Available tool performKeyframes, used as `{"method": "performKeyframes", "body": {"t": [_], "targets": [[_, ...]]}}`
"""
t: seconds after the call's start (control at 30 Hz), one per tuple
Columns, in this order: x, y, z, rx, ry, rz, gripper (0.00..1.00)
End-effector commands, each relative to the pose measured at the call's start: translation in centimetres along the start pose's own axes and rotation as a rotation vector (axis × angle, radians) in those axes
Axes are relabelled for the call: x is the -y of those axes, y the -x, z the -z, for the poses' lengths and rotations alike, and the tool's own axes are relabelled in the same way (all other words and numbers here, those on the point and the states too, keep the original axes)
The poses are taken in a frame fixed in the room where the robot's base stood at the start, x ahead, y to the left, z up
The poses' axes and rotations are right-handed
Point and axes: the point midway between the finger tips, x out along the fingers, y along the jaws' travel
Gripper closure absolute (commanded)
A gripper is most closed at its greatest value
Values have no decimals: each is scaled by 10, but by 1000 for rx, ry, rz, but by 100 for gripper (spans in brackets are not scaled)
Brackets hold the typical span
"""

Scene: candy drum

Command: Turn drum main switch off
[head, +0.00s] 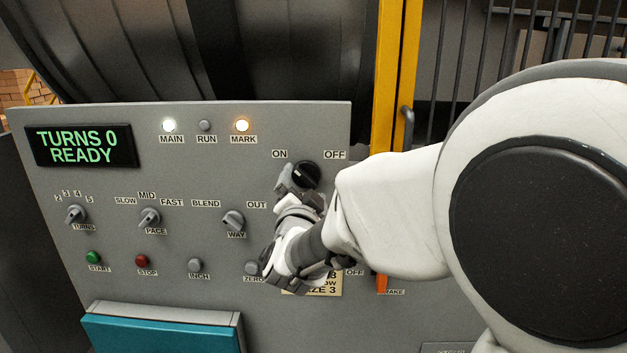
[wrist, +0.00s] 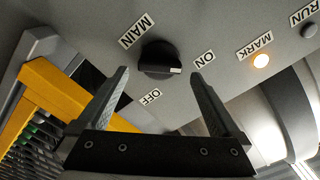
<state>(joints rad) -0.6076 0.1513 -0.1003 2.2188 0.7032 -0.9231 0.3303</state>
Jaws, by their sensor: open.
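The main switch is a black round knob (head: 306,174) on the grey panel, between an ON label at its upper left and an OFF label at its upper right. It also shows in the wrist view as a dark knob (wrist: 158,58); its white mark points nearer to ON than to OFF. My gripper (head: 291,181) is at the knob's left and lower side in the head view, hiding part of the panel. In the wrist view my gripper (wrist: 159,77) is open, with one finger on each side of the knob and gaps showing. Contact cannot be told.
The MAIN lamp (head: 169,125) is white and the MARK lamp (head: 242,125) orange, both lit. The display (head: 82,146) reads "TURNS 0 READY". A way selector (head: 233,220) and zero button (head: 252,268) lie near my arm. A yellow post (head: 388,75) stands right of the panel.

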Motion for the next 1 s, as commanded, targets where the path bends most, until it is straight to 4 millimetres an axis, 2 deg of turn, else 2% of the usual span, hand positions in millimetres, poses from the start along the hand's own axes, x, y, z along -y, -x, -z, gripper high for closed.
{"method": "performKeyframes", "body": {"t": [0.1,0.2,0.57,1.0], "targets": [[0,-16,0,-1,1,-2,0],[0,-23,0,-1,0,-1,0],[0,-27,0,0,0,0,0],[0,-27,0,0,0,0,77]]}}
